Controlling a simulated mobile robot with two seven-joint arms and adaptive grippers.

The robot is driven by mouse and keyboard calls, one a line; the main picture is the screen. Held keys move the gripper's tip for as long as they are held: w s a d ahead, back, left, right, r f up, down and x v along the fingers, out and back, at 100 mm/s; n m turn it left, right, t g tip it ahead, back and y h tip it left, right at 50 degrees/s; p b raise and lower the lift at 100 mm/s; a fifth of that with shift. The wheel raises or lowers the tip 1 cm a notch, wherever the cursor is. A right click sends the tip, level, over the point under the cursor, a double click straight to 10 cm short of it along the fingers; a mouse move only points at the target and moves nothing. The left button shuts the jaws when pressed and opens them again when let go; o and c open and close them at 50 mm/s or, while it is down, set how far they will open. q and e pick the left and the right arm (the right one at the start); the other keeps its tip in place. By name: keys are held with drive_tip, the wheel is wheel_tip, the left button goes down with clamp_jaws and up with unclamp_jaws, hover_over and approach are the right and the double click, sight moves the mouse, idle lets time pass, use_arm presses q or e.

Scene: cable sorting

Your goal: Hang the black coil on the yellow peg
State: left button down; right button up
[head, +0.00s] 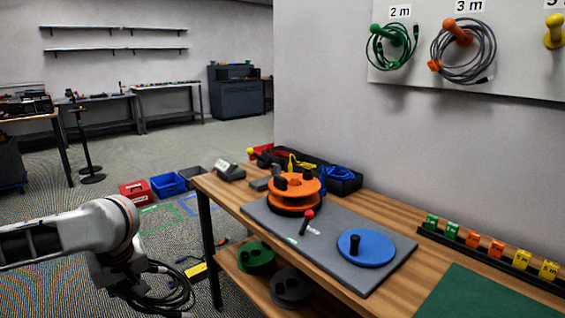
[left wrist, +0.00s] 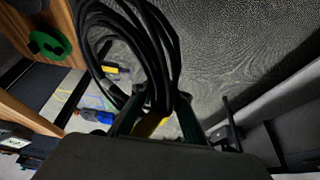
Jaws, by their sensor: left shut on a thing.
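The black coil (head: 180,295) hangs from my left gripper (head: 143,285) at the lower left of the head view, left of the workbench and beyond its edge. In the left wrist view the loops of the black coil (left wrist: 165,45) rise from between the fingers of the left gripper (left wrist: 158,120), which is shut on it. A yellow patch shows at the grip. The yellow peg (head: 555,32) is on the wall board at the upper right edge of the head view, partly cut off; no cable shows on it. My right gripper is not in view.
A green coil (head: 388,50) and a grey coil (head: 481,58) hang on the green and orange pegs. The workbench (head: 400,219) carries a grey mat (head: 345,275), an orange reel (head: 293,186), a blue disc (head: 380,252) and a row of coloured blocks. Open floor lies behind my left arm.

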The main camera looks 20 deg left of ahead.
use_arm(q)
drive_tip(key=w+d+r+m+t+h, duration=0.1)
drive_tip(key=w+d+r+m+h, duration=0.1)
drive_tip(key=d+r+m, duration=0.9)
drive_tip(key=w+d+r+m+t+h, duration=0.2)
drive_tip(key=d+r, duration=0.4)
drive_tip(key=d, duration=1.1)
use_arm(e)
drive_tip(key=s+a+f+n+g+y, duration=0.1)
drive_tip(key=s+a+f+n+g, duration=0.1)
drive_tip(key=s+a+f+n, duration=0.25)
use_arm(q)
drive_tip(key=s+p, duration=0.8)
drive_tip(key=p, duration=0.8)
drive_tip(key=shift+s+p, duration=0.4)
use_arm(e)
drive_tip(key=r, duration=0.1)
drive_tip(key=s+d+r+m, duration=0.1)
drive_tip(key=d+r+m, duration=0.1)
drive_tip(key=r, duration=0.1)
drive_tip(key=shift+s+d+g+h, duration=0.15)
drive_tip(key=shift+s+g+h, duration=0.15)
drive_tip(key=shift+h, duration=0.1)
use_arm(q)
drive_tip(key=shift+r, duration=0.1)
